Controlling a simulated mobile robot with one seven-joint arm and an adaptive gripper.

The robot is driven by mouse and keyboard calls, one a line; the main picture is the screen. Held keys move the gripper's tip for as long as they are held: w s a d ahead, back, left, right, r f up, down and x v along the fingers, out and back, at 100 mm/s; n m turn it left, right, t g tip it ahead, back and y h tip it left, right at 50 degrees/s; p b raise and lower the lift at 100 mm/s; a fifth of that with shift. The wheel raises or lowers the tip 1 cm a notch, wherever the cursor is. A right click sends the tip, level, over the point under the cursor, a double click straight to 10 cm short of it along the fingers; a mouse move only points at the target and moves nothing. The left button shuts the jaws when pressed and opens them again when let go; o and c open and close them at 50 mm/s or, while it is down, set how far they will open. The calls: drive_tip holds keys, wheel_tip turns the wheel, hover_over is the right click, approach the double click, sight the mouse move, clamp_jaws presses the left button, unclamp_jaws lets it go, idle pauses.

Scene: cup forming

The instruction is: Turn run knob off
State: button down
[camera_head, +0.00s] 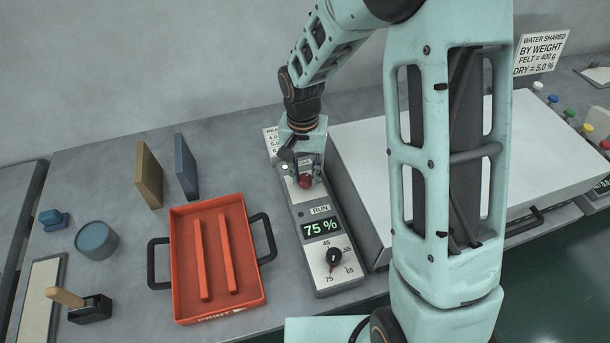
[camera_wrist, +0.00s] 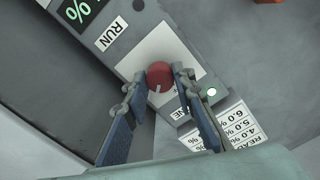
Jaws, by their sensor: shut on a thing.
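The red run knob (camera_head: 306,181) sits on the upper part of the grey control panel (camera_head: 318,288), above the RUN label. My gripper (camera_head: 304,168) reaches down to it from above. In the wrist view, the fingers of my gripper (camera_wrist: 158,84) stand on either side of the red knob (camera_wrist: 160,74) and are shut on it. A pale pointer mark on the knob points toward the bottom of that view. A small lit lamp (camera_wrist: 211,92) is beside the knob. The display (camera_head: 322,228) reads 75 %.
A large white-topped unit (camera_head: 358,150) is close on the right. Brown (camera_head: 149,175) and blue (camera_head: 186,167) boards stand behind the tray.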

sight(304, 178)
drive_tip(key=n, duration=0.5)
drive_tip(key=shift+n, duration=0.3)
drive_tip(key=n, duration=0.4)
drive_tip(key=shift+n, duration=0.4)
drive_tip(key=c, duration=1.6)
unclamp_jaws()
drive_tip(key=shift+r, duration=0.1)
wheel_tip(304, 178, up, 12)
